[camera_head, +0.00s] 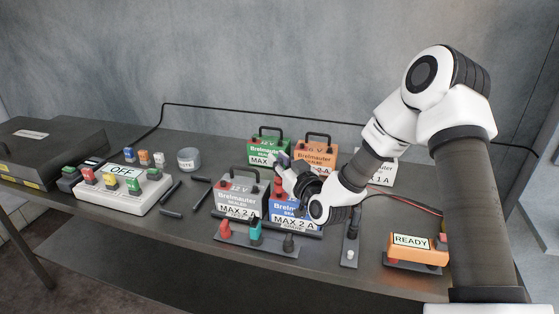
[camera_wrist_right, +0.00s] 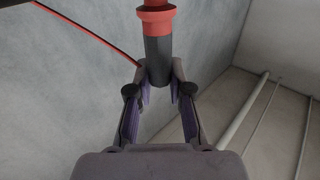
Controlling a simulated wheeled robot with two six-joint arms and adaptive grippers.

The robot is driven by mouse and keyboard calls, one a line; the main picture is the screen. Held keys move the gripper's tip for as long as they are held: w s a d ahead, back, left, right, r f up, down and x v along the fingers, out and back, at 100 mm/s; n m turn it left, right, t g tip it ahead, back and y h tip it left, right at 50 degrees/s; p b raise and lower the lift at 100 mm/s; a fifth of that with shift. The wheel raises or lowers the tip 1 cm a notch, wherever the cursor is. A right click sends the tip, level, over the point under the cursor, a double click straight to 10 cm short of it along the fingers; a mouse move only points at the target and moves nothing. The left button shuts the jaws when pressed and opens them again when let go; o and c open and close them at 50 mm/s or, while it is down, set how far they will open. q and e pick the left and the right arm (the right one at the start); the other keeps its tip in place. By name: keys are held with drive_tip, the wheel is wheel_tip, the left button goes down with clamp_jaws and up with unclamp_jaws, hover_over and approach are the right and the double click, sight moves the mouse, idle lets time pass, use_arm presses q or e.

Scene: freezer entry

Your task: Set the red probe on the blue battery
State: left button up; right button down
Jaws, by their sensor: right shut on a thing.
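The blue battery (camera_head: 283,207) stands upright on the table in the middle of the head view, partly hidden by my right gripper (camera_head: 284,168). In the right wrist view, my right gripper (camera_wrist_right: 160,78) is shut on the red probe (camera_wrist_right: 158,22), a dark grey rod with red collars and a red cable. In the head view the gripper is at the blue battery's upper part. The probe's tip and any contact with the battery cannot be made out there. My left gripper is not in view.
A grey battery (camera_head: 238,193) stands left of the blue one. Green (camera_head: 262,151) and orange (camera_head: 316,152) batteries stand behind. In front is a rack (camera_head: 262,246) with coloured pegs. An orange READY tester (camera_head: 415,250) is at right, an OFF switch box (camera_head: 124,190) at left.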

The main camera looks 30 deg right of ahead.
drive_tip(key=shift+f+b, duration=0.8)
drive_tip(key=shift+f, duration=0.15)
drive_tip(key=c, duration=1)
unclamp_jaws()
drive_tip(key=s, duration=0.8)
drive_tip(key=s+a, duration=0.1)
drive_tip(key=s, duration=0.3)
drive_tip(key=shift+f, duration=0.1)
